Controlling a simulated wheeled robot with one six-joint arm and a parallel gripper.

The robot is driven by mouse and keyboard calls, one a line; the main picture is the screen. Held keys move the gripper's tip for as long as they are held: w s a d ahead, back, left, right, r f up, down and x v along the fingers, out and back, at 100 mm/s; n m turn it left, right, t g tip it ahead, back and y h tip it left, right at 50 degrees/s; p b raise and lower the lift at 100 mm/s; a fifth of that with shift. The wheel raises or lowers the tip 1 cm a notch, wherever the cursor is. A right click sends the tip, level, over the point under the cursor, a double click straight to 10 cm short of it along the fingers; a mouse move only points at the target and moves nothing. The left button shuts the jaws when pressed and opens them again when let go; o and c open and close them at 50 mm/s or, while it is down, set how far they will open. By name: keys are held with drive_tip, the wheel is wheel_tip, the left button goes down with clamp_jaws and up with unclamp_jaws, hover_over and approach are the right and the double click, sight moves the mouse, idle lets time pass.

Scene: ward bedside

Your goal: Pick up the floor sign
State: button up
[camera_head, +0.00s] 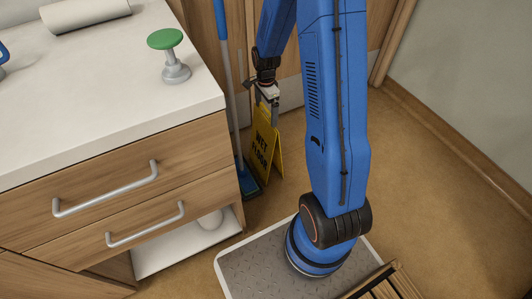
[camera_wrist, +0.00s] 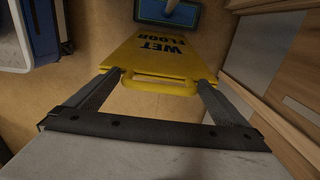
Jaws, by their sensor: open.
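The yellow floor sign (camera_head: 264,142) stands on the floor to the right of the cabinet, with "WET FLOOR" in dark letters. In the wrist view the sign (camera_wrist: 158,58) is ahead of my gripper, its top handle bar nearest. My gripper (camera_head: 274,112) is at the top of the sign, in front of it in the head view. In the wrist view my gripper (camera_wrist: 158,78) is open, with one finger on each side of the sign's handle end. I cannot tell whether the fingers touch it. My arm hides part of the area around the sign.
A blue mop (camera_head: 240,165) stands between the cabinet (camera_head: 120,190) and the sign; its blue head (camera_wrist: 150,12) lies beyond the sign in the wrist view. A green-topped stamp-like object (camera_head: 166,40) and a white roll (camera_head: 85,14) are on the cabinet top. Floor at right is clear.

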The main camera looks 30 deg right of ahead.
drive_tip(key=c, duration=1.7)
drive_tip(key=shift+r, duration=0.1)
